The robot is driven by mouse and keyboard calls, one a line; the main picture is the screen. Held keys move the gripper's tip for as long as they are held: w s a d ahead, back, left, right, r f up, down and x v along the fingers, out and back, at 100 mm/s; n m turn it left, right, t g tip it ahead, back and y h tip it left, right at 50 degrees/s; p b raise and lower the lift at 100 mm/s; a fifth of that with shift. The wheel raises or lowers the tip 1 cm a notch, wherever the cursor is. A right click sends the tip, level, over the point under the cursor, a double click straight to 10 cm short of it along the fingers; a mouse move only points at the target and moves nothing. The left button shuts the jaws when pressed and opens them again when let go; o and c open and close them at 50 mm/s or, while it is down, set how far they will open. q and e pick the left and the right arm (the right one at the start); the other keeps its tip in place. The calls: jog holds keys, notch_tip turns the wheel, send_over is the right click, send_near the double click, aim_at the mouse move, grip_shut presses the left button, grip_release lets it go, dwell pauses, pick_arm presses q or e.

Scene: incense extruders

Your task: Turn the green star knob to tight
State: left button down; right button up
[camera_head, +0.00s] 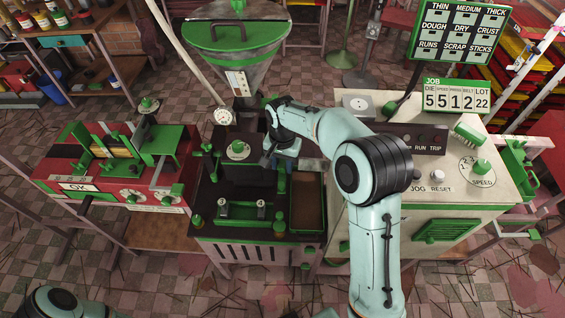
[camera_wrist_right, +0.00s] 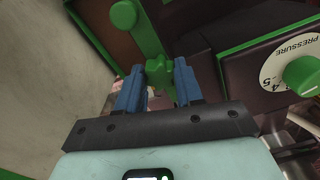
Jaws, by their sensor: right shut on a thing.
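The green star knob (camera_wrist_right: 158,68) shows in the right wrist view as a small lobed green part between my two blue fingers. A green bar runs up and left behind it to a round green boss. My right gripper (camera_wrist_right: 159,80) is shut on this knob, one finger on each side. In the head view my right gripper (camera_head: 268,158) reaches down at the dark extruder (camera_head: 236,170), below the hopper. The knob cannot be made out there, and its tightness cannot be read. Only part of my left arm shows at the lower left; its gripper is out of view.
In the wrist view a PRESSURE dial with a green knob (camera_wrist_right: 304,75) is close on the right and a pale wall on the left. In the head view the green-rimmed hopper (camera_head: 236,55) stands behind, a white control console (camera_head: 450,190) to the right.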

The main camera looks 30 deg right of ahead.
aim_at(283, 165)
jog(key=shift+r, duration=0.1)
jog(key=o, duration=1)
jog(key=shift+o, duration=0.2)
pick_arm(q)
jog(key=shift+w+r+p, duration=0.85)
jog(key=shift+w+r, duration=0.05)
jog(key=shift+r, duration=0.25)
pick_arm(e)
notch_tip(283, 165, up, 13)
jog(key=shift+r, duration=0.2)
jog(key=shift+f, duration=0.1)
